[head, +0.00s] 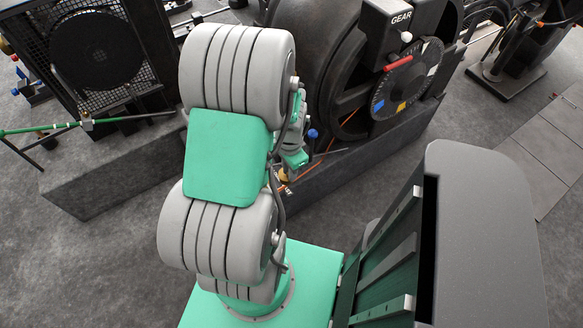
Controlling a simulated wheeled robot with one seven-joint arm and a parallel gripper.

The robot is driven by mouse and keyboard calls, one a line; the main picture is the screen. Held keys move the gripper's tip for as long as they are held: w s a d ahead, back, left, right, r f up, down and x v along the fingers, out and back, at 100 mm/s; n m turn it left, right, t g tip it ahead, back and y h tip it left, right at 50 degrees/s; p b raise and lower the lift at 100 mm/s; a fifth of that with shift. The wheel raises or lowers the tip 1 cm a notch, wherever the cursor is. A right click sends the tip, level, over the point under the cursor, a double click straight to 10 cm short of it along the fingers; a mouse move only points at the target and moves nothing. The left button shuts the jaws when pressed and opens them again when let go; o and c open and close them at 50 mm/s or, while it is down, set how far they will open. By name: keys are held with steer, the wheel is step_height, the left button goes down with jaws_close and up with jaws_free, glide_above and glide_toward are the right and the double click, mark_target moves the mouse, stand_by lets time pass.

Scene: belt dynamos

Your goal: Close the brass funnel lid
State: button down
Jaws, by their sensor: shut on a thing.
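My gripper (287,168) is partly in view just right of my arm's green link, low at the front of the dark machine. My own arm hides much of it, and its fingertips are too small to make out clearly. A small brass-coloured piece (283,175), which looks like the brass funnel lid, shows right at the gripper. The gripper is shut on it. The lid's angle and the funnel below it are hidden or too small to tell.
The dark machine (345,150) has a round dial (408,80) with coloured marks, a red handle (398,63) and a GEAR box (400,20). A blue knob (313,134) sits close to my wrist. A mesh-fronted unit (95,50) and green rod (40,128) stand left. Grey floor is open at lower left.

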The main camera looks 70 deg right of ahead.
stand_by(0.3)
steer(key=c, duration=1.3)
jaws_free()
steer(key=shift+a, duration=0.1)
steer(key=shift+c, duration=0.2)
step_height(320, 180, up, 8)
steer(key=shift+f+p, duration=0.1)
steer(key=shift+p, duration=0.25)
